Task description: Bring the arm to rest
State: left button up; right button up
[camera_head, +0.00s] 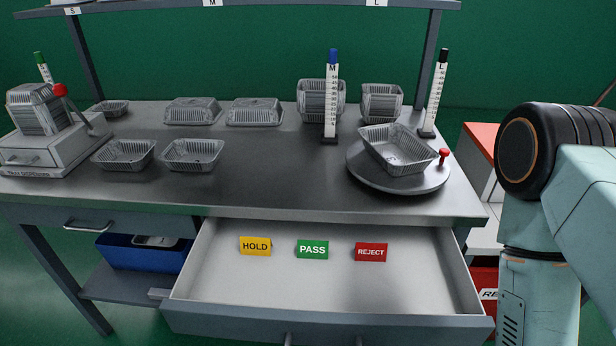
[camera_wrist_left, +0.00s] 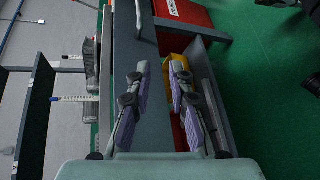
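My left gripper (camera_wrist_left: 160,66) shows in the left wrist view, with its two purple-padded fingers apart and nothing between them. It hangs over the area of the workbench and drawer, apart from any tray. The head view does not show the left gripper. One of my arms, pale teal with a black joint, fills the right side of the head view, and its gripper is out of frame. A foil tray (camera_head: 397,148) sits tilted on the grey turntable (camera_head: 400,182) at the bench's right.
The drawer (camera_head: 330,275) stands open, with HOLD (camera_head: 255,246), PASS (camera_head: 313,250) and REJECT (camera_head: 370,252) tags. More foil trays (camera_head: 192,154) stand on the bench. Upright gauges (camera_head: 331,100) stand behind. The bench's middle is clear.

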pick_arm(q)
notch_tip(320, 180, down, 7)
jog(key=w+a+m+y, duration=0.1)
jog(key=w+m+y, duration=0.1)
jog(key=y, duration=0.5)
jog(key=s+a+f+m+g+y, duration=0.1)
jog(key=s+m+g+y, duration=0.1)
jog(key=s, duration=0.4)
jog(key=s+a+f+m+g+y, duration=0.1)
jog(key=s+f+m+g+y, duration=0.1)
jog(key=s, duration=0.4)
jog(key=shift+s+a+f+m+g+y, duration=0.25)
jog(key=shift+m+g+y, duration=0.45)
jog(key=shift+g+y, duration=0.45)
